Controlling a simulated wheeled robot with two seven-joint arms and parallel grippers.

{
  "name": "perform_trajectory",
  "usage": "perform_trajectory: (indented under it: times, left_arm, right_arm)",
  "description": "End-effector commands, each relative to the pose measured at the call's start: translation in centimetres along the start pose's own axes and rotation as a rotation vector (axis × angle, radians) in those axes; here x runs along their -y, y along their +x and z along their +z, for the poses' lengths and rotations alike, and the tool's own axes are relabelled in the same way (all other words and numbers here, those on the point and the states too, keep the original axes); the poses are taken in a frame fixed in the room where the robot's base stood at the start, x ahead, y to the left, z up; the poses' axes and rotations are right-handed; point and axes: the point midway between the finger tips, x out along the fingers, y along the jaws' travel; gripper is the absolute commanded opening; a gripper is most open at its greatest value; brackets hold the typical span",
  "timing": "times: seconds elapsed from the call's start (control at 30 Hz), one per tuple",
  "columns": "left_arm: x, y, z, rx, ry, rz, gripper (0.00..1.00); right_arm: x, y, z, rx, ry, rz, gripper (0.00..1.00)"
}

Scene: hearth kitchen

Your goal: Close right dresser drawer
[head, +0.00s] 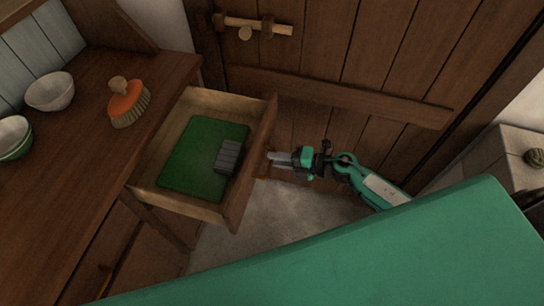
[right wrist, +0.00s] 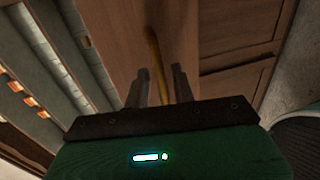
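The right dresser drawer stands pulled out from the dresser, its wooden front (head: 252,170) facing right in the head view. It holds a green lining (head: 190,158) and a grey ribbed block (head: 229,156) near the front. My right gripper (head: 272,158) is just outside the drawer front, its fingertips close to the front's outer face; contact is unclear. In the right wrist view the gripper's two fingers (right wrist: 160,80) are apart, with a narrow tan strip showing between them. My left gripper is not in view.
The dresser top (head: 75,160) carries an orange brush (head: 126,104), a white bowl (head: 50,92) and a green-rimmed bowl (head: 14,138). A plank door (head: 350,60) with a wooden latch (head: 258,27) stands behind. Grey floor (head: 270,215) shows below the drawer.

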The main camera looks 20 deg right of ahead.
Motion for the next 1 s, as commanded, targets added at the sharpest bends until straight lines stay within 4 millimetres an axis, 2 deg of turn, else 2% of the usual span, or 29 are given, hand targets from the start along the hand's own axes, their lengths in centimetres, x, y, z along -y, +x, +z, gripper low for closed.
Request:
perform_trajectory:
  times: [0.2, 0.5, 0.63, 1.0]
  left_arm:
    - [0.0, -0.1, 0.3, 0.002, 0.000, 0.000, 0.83]
    - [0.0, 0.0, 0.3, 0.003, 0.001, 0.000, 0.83]
    - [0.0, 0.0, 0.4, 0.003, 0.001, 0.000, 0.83]
    - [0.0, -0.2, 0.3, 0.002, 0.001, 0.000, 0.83]
  right_arm:
    - [0.0, 1.9, 0.0, 0.000, 0.001, 0.001, 0.25]
    - [0.0, 2.1, 0.0, 0.001, 0.001, 0.000, 0.25]
    - [0.0, 2.1, 0.0, 0.001, 0.001, 0.000, 0.02]
    - [-0.1, 2.5, 0.0, 0.001, 0.001, 0.000, 0.00]
